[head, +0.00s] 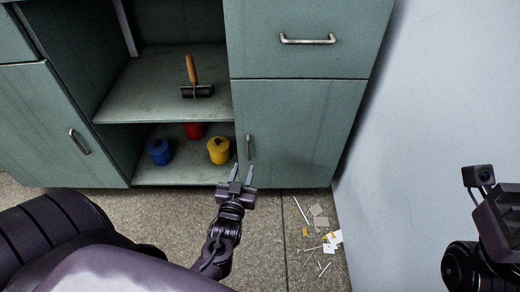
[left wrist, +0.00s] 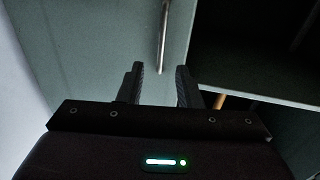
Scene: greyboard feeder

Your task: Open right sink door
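The right door (head: 295,125) is a grey-green panel below a drawer, at the right of the open shelves, and it is shut. Its vertical metal handle (head: 249,147) is near its left edge. My left gripper (head: 243,172) is open and empty, just below and in front of the handle, with fingers pointing toward the door. In the left wrist view the handle (left wrist: 163,35) lies ahead of the gap between the open fingers (left wrist: 160,85), apart from them. Part of my right arm shows at the right edge; its fingers are out of view.
A drawer (head: 300,40) with a handle is above the door. The shelves hold a roller (head: 195,91) and blue (head: 159,152), red (head: 194,130) and yellow (head: 218,151) pots. Another door (head: 60,125) is at left. Litter (head: 320,235) lies on the floor near the wall (head: 440,90).

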